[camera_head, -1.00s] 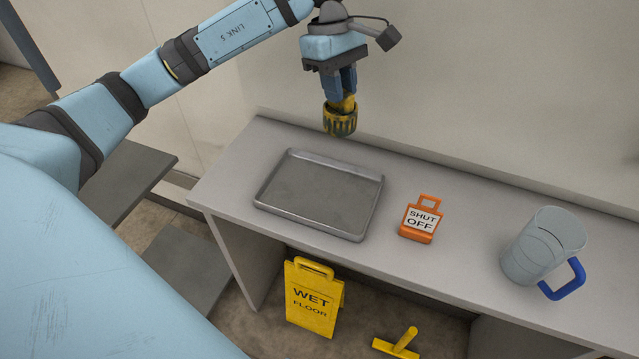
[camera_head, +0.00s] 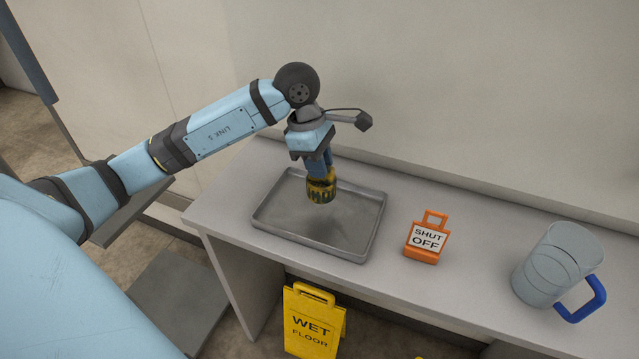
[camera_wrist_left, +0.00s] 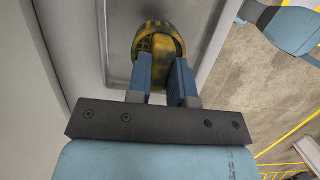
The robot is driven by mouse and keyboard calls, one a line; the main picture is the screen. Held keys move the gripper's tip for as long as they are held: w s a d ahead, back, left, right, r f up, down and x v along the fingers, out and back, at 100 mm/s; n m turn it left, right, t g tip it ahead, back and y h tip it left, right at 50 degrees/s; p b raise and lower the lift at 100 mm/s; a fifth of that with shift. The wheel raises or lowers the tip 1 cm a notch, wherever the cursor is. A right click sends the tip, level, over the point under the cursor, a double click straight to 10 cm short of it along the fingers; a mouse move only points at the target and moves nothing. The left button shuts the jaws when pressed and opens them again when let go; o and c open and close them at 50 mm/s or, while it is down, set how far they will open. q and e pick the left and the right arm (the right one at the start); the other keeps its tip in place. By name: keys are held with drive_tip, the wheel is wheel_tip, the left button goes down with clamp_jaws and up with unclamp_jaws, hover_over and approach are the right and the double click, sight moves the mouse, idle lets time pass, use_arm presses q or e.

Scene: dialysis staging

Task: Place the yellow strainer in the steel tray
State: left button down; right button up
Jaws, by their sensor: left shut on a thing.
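The yellow strainer (camera_head: 321,190) is a short slotted cylinder, upright. My left gripper (camera_head: 319,170) is shut on its top and points downward. The strainer is over the steel tray (camera_head: 285,232), a shallow grey rectangular tray on the counter. A soft shadow lies on the tray floor below the strainer; I cannot tell whether it touches. In the left wrist view, the strainer (camera_wrist_left: 158,42) sits between the blue fingers of my left gripper (camera_wrist_left: 163,75), with part of the tray (camera_wrist_left: 118,45) behind it. My right gripper is not in view.
An orange "SHUT OFF" tag (camera_head: 428,238) stands on the counter right of the tray. A grey jug with a blue handle (camera_head: 552,265) stands farther right. A wall rises behind the counter. A yellow wet floor sign (camera_head: 313,322) stands on the floor in front.

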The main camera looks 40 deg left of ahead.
sight(320, 184)
use_arm(q)
drive_tip(key=x, duration=0.2)
drive_tip(key=a+x, duration=0.1)
drive_tip(key=x, duration=0.2)
drive_tip(key=shift+s+f, duration=0.15)
drive_tip(key=shift+f, duration=0.2)
drive_tip(key=shift+a, duration=0.1)
drive_tip(key=shift+f, duration=0.2)
drive_tip(key=c, duration=1)
unclamp_jaws()
drive_tip(key=shift+r, duration=0.1)
